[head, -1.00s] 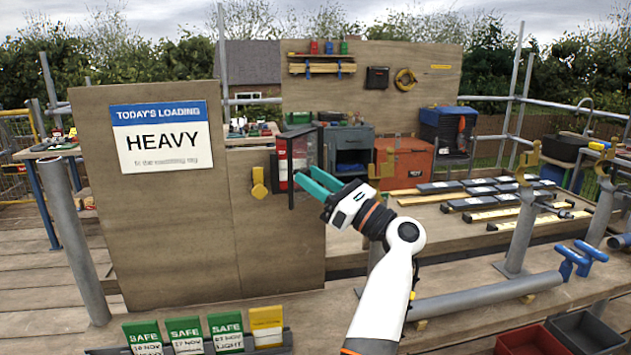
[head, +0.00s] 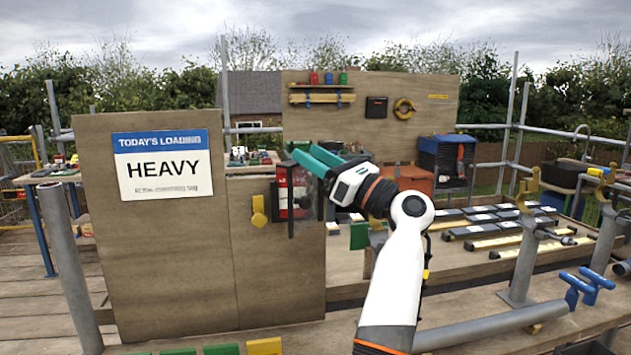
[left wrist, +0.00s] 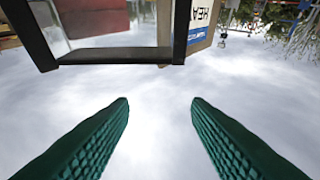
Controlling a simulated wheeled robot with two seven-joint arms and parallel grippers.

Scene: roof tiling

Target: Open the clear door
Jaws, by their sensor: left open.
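A small box (head: 283,200) with a dark frame, a clear pane and something red inside is fixed at the right edge of the wooden board. Its clear door (head: 308,205) shows as a pane between dark frame strips. I cannot tell whether it stands ajar. My left gripper (head: 312,156) is open and empty, its teal fingers at the height of the box's top edge. In the left wrist view, the open fingers (left wrist: 160,105) have only sky between them. The dark-framed clear pane (left wrist: 110,55) is beyond them at the top, apart from them. My right gripper is not in view.
A bench with dark and yellow-edged bars (head: 490,222) is at the right. Green and yellow cards (head: 264,346) stand at the front edge.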

